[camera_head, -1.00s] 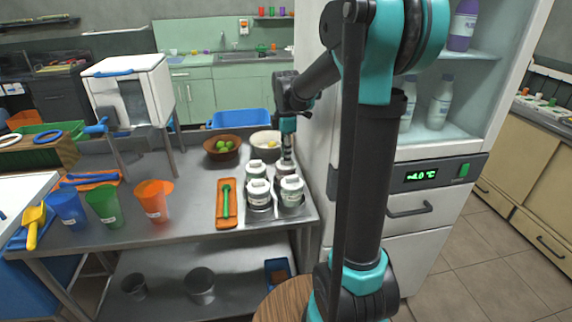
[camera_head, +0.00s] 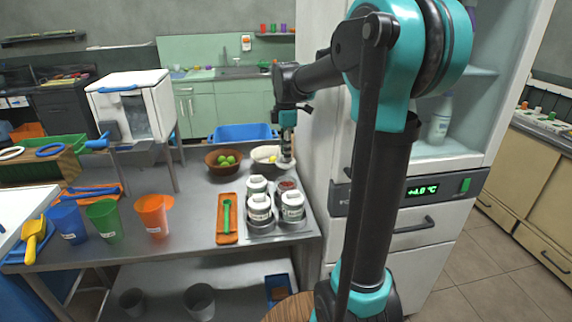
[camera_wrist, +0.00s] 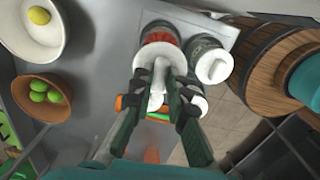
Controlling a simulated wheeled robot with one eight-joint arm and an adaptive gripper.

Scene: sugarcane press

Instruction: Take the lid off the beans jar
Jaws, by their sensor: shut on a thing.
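My gripper (camera_head: 286,160) is shut on a white lid (camera_wrist: 157,88), gripping it by its raised handle. The lid also shows in the head view (camera_head: 285,165), above and a little behind the open jar. The beans jar (camera_head: 287,190) stands uncovered at the back right of the jar group. Its reddish contents (camera_wrist: 160,49) show in the wrist view, partly hidden by the lid and fingers. The lid looks clear of the jar.
Several other jars (camera_head: 259,208) with white lids stand close together in a metal rack. A wooden bowl (camera_head: 222,163) of green fruit and a pale bowl (camera_head: 265,156) are behind. An orange tray (camera_head: 227,238) lies left. The white fridge cabinet (camera_head: 325,130) closes off the right.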

